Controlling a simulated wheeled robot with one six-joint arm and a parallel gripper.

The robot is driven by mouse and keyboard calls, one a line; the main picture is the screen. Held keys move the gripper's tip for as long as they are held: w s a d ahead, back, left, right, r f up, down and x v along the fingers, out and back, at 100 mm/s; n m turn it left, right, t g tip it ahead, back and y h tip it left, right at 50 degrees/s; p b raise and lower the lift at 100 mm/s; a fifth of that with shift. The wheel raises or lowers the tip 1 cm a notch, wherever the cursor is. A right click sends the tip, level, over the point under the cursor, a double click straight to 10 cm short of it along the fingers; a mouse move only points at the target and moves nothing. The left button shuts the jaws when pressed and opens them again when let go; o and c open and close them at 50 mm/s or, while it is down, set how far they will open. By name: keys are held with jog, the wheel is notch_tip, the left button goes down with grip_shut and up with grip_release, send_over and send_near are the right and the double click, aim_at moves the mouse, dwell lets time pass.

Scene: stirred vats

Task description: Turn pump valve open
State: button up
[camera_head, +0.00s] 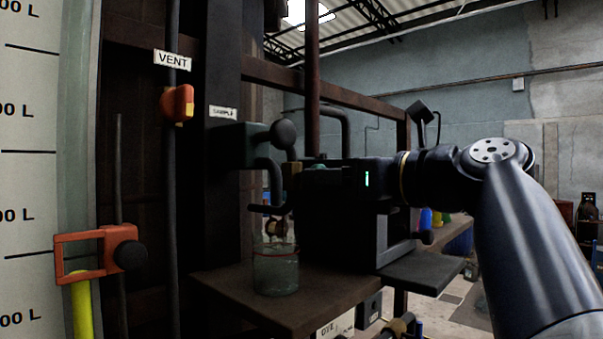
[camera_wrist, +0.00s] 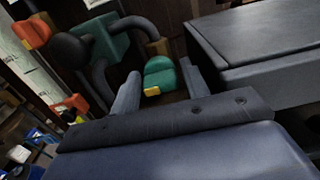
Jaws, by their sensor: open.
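A green handle with a yellow tip (camera_wrist: 159,75) shows between the fingers of my gripper (camera_wrist: 160,68) in the wrist view. No pump label is legible, so I cannot confirm that it is the pump valve. My gripper is open, with one finger on each side of the handle; I cannot tell whether either touches it. In the head view my gripper (camera_head: 291,178) reaches in from the right, above the shelf, and its fingers are hard to make out against the dark fittings.
A teal sample valve (camera_head: 240,146) with a black ball knob is just left of my gripper. A glass jar (camera_head: 275,270) stands on the shelf (camera_head: 300,312) below. An orange vent handle (camera_head: 178,103) and an orange clamp (camera_head: 85,250) are further left. A dark box (camera_head: 340,235) sits under my wrist.

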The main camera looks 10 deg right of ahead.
jog(key=shift+w, duration=0.1)
jog(key=shift+c, duration=0.2)
jog(key=c, duration=0.7)
jog(key=shift+o, duration=0.2)
jog(key=shift+a+n, duration=0.1)
jog(key=shift+n, duration=0.3)
jog(key=shift+n+p, duration=0.3)
jog(key=shift+n, duration=0.7)
jog(key=n, duration=0.3)
jog(key=shift+n, duration=0.3)
jog(key=n+b, duration=0.1)
jog(key=n, duration=0.4)
jog(key=shift+f+n, duration=0.1)
jog(key=shift+n, duration=0.2)
jog(key=n+b, duration=0.1)
jog(key=n, duration=0.4)
jog(key=shift+n+b, duration=0.3)
jog(key=shift+n, duration=0.1)
